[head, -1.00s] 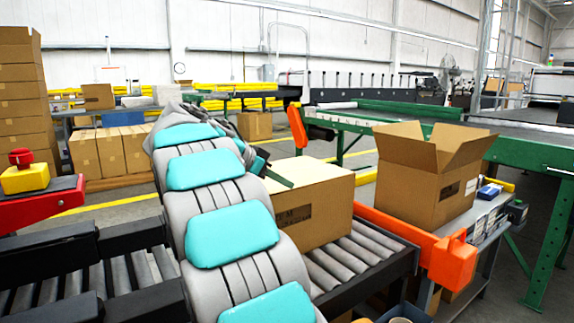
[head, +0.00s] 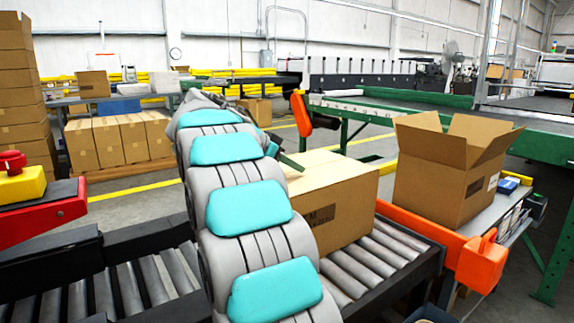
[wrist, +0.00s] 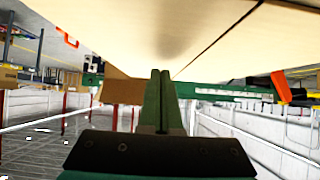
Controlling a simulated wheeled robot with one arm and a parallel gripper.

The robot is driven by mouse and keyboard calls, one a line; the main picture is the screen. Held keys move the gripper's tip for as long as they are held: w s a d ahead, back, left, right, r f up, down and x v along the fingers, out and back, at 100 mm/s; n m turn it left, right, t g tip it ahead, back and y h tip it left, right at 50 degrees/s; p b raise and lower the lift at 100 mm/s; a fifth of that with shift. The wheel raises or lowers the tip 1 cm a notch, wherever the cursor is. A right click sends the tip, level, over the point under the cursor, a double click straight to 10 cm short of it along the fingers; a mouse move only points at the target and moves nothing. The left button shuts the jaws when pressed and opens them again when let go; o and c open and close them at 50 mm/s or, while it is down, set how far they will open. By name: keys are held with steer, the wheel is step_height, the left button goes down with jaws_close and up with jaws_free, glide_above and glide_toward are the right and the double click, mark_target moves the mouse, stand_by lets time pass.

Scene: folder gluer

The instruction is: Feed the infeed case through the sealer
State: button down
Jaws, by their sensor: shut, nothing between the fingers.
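The closed brown case (head: 345,205) sits flat on the roller conveyor (head: 375,255), right of my grey and teal arm. My gripper is mostly hidden in the head view behind my arm; a dark green part of it (head: 290,162) shows at the case's upper left edge. In the wrist view my gripper (wrist: 163,78) has its two green fingers shut together and empty. A large pale cardboard face (wrist: 130,25) fills the top of that view, close to the fingers; I cannot tell whether they touch it. No sealer is clearly recognisable.
A red arm (head: 50,210) with a yellow box and red button (head: 20,180) stands left. Black-framed rollers (head: 140,290) run there. Cartons (head: 120,143) are stacked behind.

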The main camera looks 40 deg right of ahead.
mark_target(323, 171)
steer(key=d, duration=0.2)
steer(key=d+p, duration=0.1)
steer(key=d, duration=0.2)
steer(key=s+d+p, duration=0.1)
steer(key=d, duration=0.1)
steer(key=shift+d+r, duration=0.1)
steer(key=shift+d, duration=0.25)
steer(key=shift+a+f+b, duration=0.15)
steer(key=shift+f+b, duration=0.35)
steer(key=shift+f, duration=0.4)
steer(key=shift+f+b, duration=0.1)
steer(key=shift+b, duration=0.25)
